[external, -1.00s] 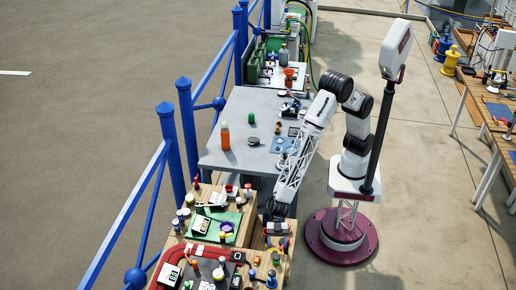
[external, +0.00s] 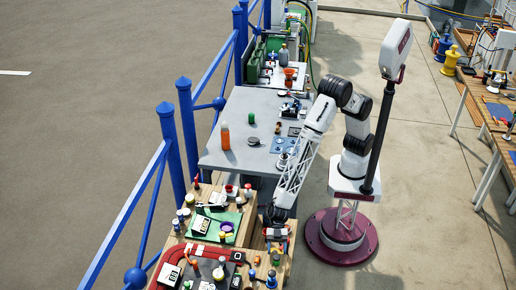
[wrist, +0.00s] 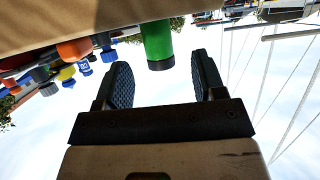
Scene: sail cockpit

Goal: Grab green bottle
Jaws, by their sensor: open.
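In the wrist view, which shows the scene upside down, a green bottle (wrist: 157,42) stands out from the bench edge just beyond my fingertips. Its near end is dark. My gripper (wrist: 160,72) is open and empty, with the bottle roughly in line with the gap between its fingers and apart from them. In the external view my gripper (external: 277,214) is low beside the wooden bench, and its fingers are too small to make out. A small green cylinder (external: 251,118) stands on the grey table there; I cannot tell whether it is the same item.
In the wrist view, several orange, blue and yellow items (wrist: 75,52) sit left of the bottle under the bench surface (wrist: 100,15). In the external view the wooden bench (external: 254,215) is crowded. An orange bottle (external: 225,137) stands on the grey table (external: 222,161).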

